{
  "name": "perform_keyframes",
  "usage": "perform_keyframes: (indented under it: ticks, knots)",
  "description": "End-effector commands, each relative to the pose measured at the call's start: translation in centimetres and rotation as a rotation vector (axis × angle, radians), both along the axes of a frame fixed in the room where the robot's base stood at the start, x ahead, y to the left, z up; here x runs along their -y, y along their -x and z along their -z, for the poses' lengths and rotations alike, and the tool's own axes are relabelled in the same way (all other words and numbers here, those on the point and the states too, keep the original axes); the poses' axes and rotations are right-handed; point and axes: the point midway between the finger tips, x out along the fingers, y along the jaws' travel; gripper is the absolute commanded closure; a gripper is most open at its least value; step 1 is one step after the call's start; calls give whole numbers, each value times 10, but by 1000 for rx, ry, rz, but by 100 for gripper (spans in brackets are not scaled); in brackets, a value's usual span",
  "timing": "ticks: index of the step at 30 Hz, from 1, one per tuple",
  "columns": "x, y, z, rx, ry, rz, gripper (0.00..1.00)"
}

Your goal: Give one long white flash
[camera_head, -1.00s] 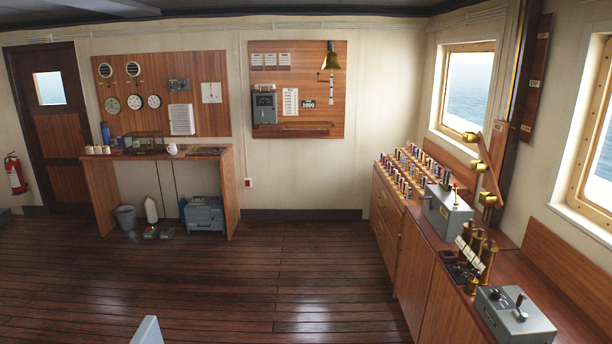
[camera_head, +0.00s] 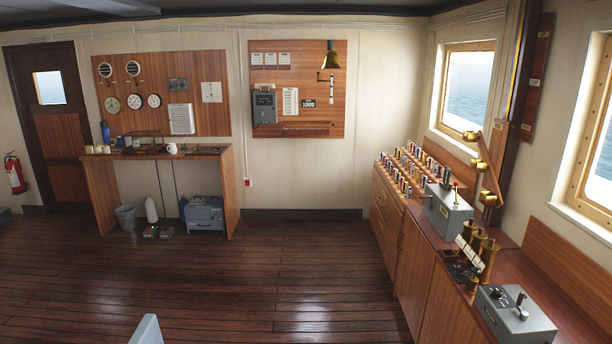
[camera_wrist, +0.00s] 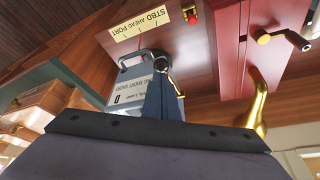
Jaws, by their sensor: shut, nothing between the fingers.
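In the wrist view, a light grey box (camera_wrist: 128,92) carries a white label, seen upside down, on which I read "SHORT" and "LAMP". A grey loop-shaped part shows at its top. My gripper (camera_wrist: 163,82) is shut and empty, its dark blue fingers in front of the box. A small dark round part and a thin brass piece show by the fingertips; I cannot tell whether the fingers touch them. My fingers hide part of the box. My gripper is not in the head view.
In the head view, a right-hand counter holds a grey lever box (camera_head: 449,213) and a grey knob box (camera_head: 513,315). The floor (camera_head: 300,275) is clear.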

Motion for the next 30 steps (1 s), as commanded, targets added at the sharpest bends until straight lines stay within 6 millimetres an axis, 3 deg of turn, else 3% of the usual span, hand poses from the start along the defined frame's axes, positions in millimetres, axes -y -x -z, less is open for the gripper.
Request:
perform_keyframes:
  ticks: [17, 30]
  knots:
    - [0, 0, 15, -1, 0, 0, 100]
    - [0, 1, 49, -2, -2, 0, 100]
